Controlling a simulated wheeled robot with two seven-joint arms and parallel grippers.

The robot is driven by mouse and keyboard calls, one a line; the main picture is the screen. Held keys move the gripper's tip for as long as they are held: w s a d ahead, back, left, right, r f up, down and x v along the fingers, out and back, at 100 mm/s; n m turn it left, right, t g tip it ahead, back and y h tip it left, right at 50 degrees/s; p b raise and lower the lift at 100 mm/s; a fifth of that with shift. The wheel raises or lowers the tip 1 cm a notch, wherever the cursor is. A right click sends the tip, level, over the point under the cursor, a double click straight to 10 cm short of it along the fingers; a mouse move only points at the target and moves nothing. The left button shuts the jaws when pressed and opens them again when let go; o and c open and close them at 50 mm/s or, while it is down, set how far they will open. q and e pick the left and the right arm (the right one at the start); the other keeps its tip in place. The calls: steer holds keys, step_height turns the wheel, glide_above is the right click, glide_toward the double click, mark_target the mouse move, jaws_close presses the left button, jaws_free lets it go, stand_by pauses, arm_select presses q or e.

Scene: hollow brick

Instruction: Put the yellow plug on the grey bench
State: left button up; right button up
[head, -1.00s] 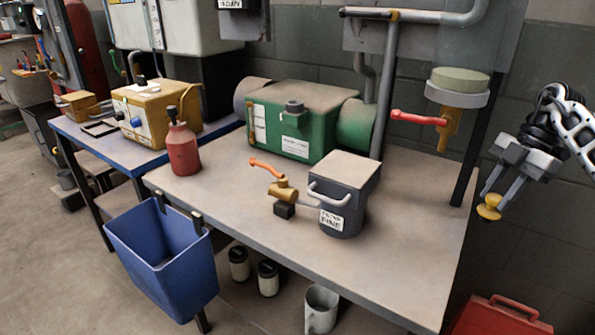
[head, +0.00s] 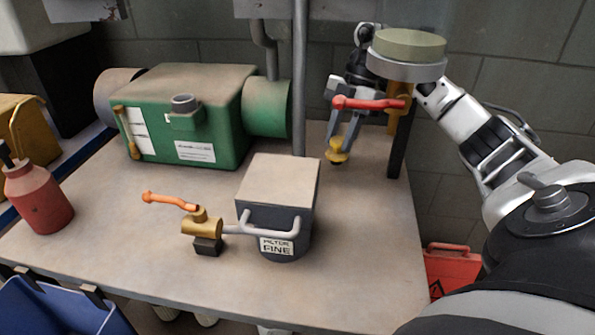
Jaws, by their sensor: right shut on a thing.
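My right gripper (head: 340,140) is shut on the yellow plug (head: 337,155), a small rounded piece at its fingertips. The gripper hangs fingers down at the back right of the grey bench (head: 355,235), behind the red-handled valve. The plug appears over the bench top; I cannot tell whether it touches the surface. The red valve handle (head: 365,103) crosses in front of part of the gripper. My left gripper is not in view.
A dark filter box (head: 279,200) and a brass valve with an orange lever (head: 200,222) stand mid-bench. A green machine (head: 190,115) is at the back left. A red bottle (head: 38,195) stands at left. The bench's right front is clear.

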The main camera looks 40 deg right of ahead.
steer(key=shift+a+f, duration=0.6)
steer(key=shift+a, duration=1.2)
steer(key=shift+a+f, duration=0.55)
steer(key=shift+a, duration=1.2)
steer(key=shift+a+f, duration=0.6)
steer(key=shift+a, duration=1.2)
steer(key=o, duration=1)
steer(key=shift+f, duration=0.1)
steer(key=shift+c, duration=0.2)
steer(key=shift+d+r, duration=0.1)
steer(key=shift+r, duration=0.25)
steer(key=d, duration=0.4)
steer(key=d+r, duration=0.1)
steer(key=d, duration=0.3)
steer(key=d+r, duration=0.1)
steer(key=d, duration=0.4)
steer(key=shift+w+r, duration=0.1)
steer(key=shift+r, duration=0.1)
